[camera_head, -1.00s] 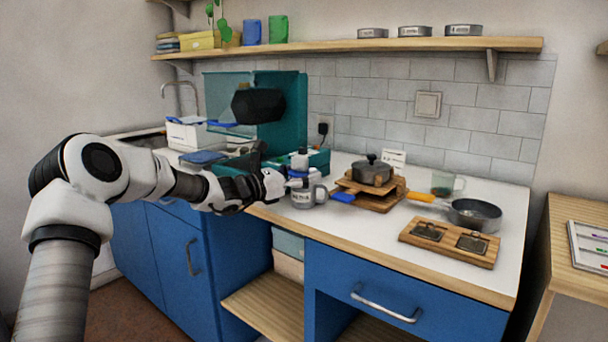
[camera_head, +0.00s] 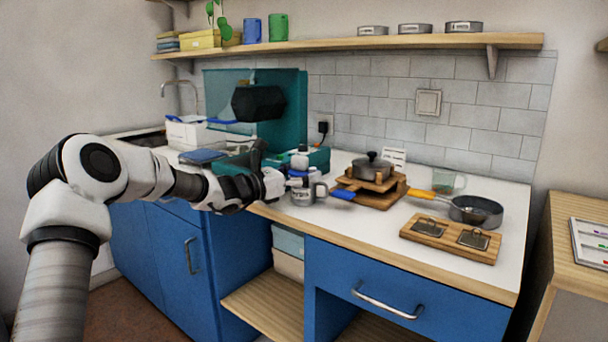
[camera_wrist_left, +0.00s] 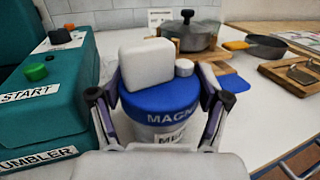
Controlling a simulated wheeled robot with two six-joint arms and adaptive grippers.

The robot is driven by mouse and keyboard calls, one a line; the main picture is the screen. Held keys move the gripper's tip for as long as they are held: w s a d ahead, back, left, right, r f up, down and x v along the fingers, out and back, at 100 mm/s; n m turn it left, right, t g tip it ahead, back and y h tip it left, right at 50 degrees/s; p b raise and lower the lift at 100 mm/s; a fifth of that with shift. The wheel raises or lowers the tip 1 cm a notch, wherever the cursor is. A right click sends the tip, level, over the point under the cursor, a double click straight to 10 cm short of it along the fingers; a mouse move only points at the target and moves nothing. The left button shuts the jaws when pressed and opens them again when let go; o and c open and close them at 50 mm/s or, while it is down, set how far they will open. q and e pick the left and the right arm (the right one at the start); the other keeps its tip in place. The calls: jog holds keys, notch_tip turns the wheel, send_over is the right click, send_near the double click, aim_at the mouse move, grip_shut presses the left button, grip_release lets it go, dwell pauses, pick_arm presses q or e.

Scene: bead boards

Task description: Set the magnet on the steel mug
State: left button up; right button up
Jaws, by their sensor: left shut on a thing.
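The magnet (camera_wrist_left: 160,100) is a round blue piece lettered "MAGN…", with a white block on top. My left gripper (camera_wrist_left: 162,103) has a finger on each side and is shut on it. The magnet also shows in the head view (camera_head: 297,173), by my left gripper (camera_head: 287,182). The steel mug (camera_head: 303,194) stands upright on the counter directly below the magnet. In the wrist view, the mug's label (camera_wrist_left: 170,138) shows under the blue rim. I cannot tell whether magnet and mug touch. My right gripper is not in view.
A teal machine (camera_wrist_left: 40,100) with knobs stands close on the left. A pot (camera_head: 371,170) on wooden boards, a pan (camera_head: 476,211) and a wooden tray (camera_head: 446,248) stand to the right. The white counter (camera_head: 370,230) is clear at the front middle.

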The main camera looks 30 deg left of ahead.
pick_arm(q)
jog(key=o, duration=1.4)
jog(key=shift+r, duration=0.1)
jog(key=shift+s, duration=0.1)
jog(key=v, duration=1.1)
jog(key=shift+s+a, duration=0.2)
jog(key=shift+s, duration=0.15)
